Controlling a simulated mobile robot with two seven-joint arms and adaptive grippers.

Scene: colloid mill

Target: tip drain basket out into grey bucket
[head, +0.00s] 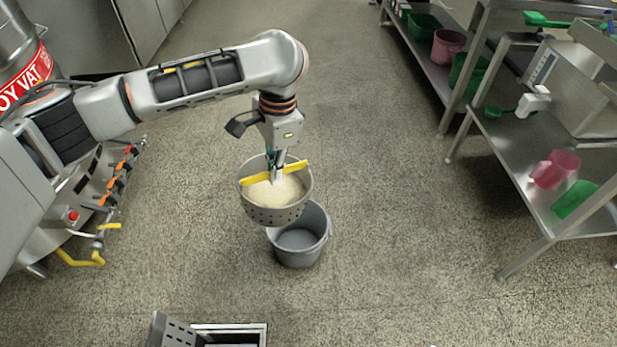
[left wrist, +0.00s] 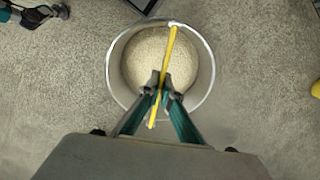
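The drain basket (head: 274,213) is a grey perforated metal pot with a yellow bar handle (head: 262,178) across its top and pale, grainy matter (head: 284,191) inside. My left gripper (head: 278,179) is shut on the yellow handle and holds the basket upright in the air. The basket also shows in the left wrist view (left wrist: 209,75), with the fingers (left wrist: 160,92) closed around the handle. The grey bucket (head: 300,252) stands on the floor; the basket covers its far left part in the head view. Its visible inside looks empty.
An open floor drain (head: 232,334) with a perforated grey piece (head: 172,331) beside it lies at the bottom. Steel shelving (head: 503,150) with pink and green items stands at right. Machinery with yellow pipes (head: 88,260) stands at left. Floor around the bucket is clear.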

